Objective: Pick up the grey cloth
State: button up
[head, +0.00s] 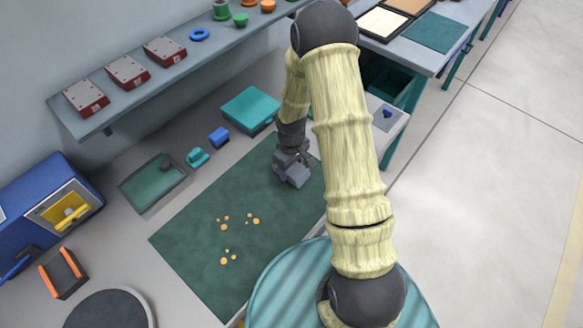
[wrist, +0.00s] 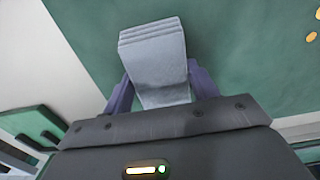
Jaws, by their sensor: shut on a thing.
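The grey cloth (wrist: 160,75) is a folded pad with several layers showing at its far end. In the wrist view it sits between the two fingers of my gripper (wrist: 162,88), which is shut on it. In the head view my gripper (head: 288,168) is at the right part of the dark green mat (head: 190,245), with the grey cloth (head: 294,177) at its tip. I cannot tell whether the cloth touches the mat or is a little above it.
Several orange bits (head: 224,226) lie on the mat left of my gripper. A teal box (head: 250,108), a blue block (head: 218,137) and a teal piece (head: 197,157) stand behind the mat. A shelf with red-and-grey boxes (head: 127,73) runs above. A shallow tray (head: 155,186) is at left.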

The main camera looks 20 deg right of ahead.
notch_tip(320, 180, up, 10)
jog(key=b, duration=0.1)
jog(key=shift+b, duration=0.35)
dwell(0.5)
